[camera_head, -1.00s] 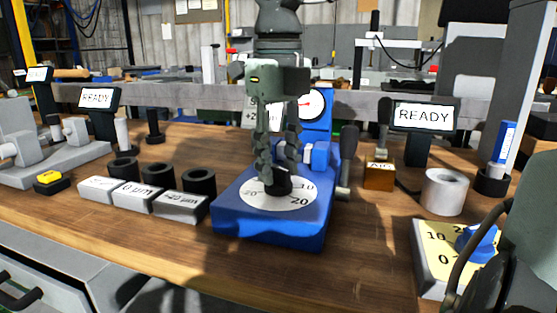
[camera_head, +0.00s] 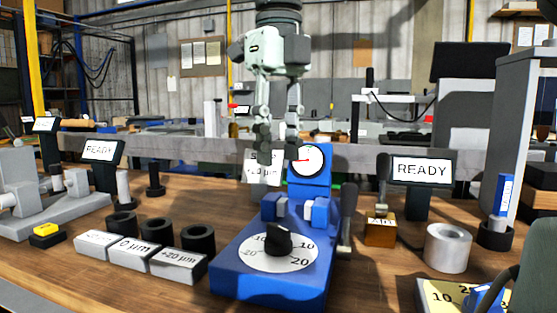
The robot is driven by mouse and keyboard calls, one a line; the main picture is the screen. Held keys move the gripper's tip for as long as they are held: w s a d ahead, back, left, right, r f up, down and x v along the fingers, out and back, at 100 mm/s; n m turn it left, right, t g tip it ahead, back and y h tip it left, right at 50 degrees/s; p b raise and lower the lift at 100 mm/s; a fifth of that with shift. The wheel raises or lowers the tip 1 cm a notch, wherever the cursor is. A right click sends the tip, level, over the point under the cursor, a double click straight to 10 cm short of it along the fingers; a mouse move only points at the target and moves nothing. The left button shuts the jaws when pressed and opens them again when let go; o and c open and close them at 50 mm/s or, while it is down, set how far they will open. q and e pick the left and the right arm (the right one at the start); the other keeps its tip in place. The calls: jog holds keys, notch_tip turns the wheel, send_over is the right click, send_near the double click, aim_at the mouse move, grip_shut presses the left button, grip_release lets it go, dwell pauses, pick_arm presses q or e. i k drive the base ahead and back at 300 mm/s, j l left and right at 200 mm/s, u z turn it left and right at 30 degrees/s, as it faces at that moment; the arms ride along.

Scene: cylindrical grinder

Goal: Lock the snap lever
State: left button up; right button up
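The blue snap gauge (camera_head: 270,278) stands in the middle of the bench, with a white scale plate, a black knob (camera_head: 279,240) and a round dial (camera_head: 307,160). The dark snap lever (camera_head: 348,207) stands nearly upright at the gauge's right side. I cannot tell whether it is locked. My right gripper (camera_head: 277,145) hangs above and behind the knob, fingers down and apart, empty. It is left of the lever and not touching it. The fingertips show in front of a partly covered sign (camera_head: 262,168). My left gripper is not in view.
Left of the gauge are several grey labelled blocks (camera_head: 178,264) and black rings (camera_head: 198,240). Right of it are a brown AIR box (camera_head: 380,232), a pale ring (camera_head: 448,248) and a READY screen (camera_head: 423,171). A yellow dial plate (camera_head: 436,297) is at the lower right.

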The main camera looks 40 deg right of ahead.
aim_at(349, 191)
jog(key=k+j, duration=0.55)
jog(key=j, duration=0.15)
jog(key=k+j, duration=0.6)
jog(key=j, duration=0.15)
